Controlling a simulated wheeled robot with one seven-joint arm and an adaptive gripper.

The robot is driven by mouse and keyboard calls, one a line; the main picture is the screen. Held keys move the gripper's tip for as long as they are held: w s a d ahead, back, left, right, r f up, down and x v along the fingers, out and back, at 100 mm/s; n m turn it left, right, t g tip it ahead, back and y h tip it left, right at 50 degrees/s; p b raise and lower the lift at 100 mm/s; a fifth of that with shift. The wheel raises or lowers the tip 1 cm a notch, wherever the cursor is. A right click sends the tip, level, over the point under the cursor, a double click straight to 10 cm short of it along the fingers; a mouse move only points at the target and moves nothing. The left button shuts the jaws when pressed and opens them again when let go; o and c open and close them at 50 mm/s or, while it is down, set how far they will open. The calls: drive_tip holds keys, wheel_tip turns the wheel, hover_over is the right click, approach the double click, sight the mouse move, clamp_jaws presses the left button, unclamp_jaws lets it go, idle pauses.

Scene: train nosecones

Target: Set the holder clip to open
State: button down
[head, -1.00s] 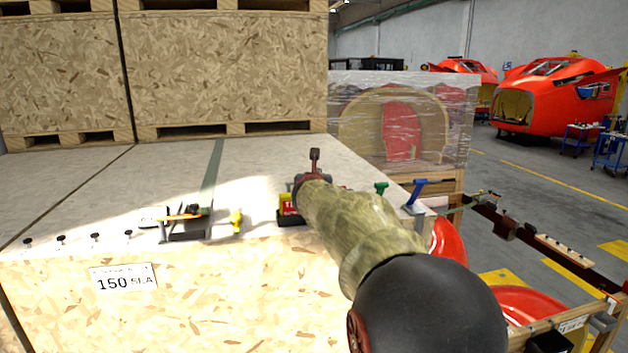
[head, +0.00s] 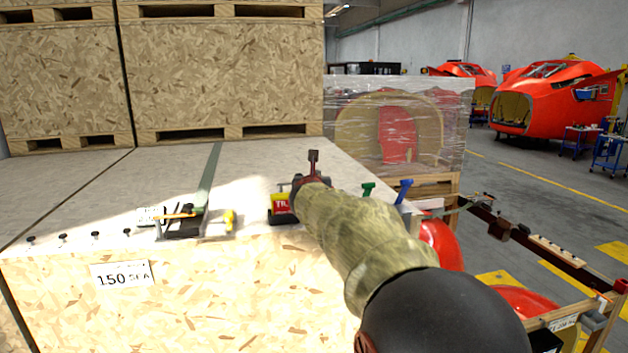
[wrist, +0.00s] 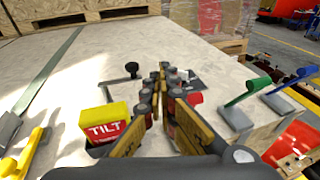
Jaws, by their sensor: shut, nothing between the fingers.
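My gripper (wrist: 161,80) is shut and empty above the crate top in the wrist view, its fingertips pointing away from me. In the head view my forearm hides most of it. No part is labelled as the holder clip, and I cannot tell which it is. Small lever clips stand around: a green one (wrist: 246,92) and a blue one (wrist: 292,80) to the right of the fingers, and a yellow one (wrist: 30,152) at the far left. A red and yellow box marked TILT (wrist: 104,124) is just left of the fingers. A black-knobbed lever (wrist: 132,70) stands beyond it.
The crate top (head: 95,185) has free room behind the small parts. A dark fixture with an orange bar (head: 180,222) and several black knobs (head: 95,237) line its front edge. Large wooden crates (head: 225,75) stand behind. The crate top ends at the right.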

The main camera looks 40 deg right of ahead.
drive_tip(key=s+a+r, duration=0.1)
drive_tip(key=s+a, duration=0.2)
drive_tip(key=s, duration=0.3)
drive_tip(key=shift+s, duration=0.3)
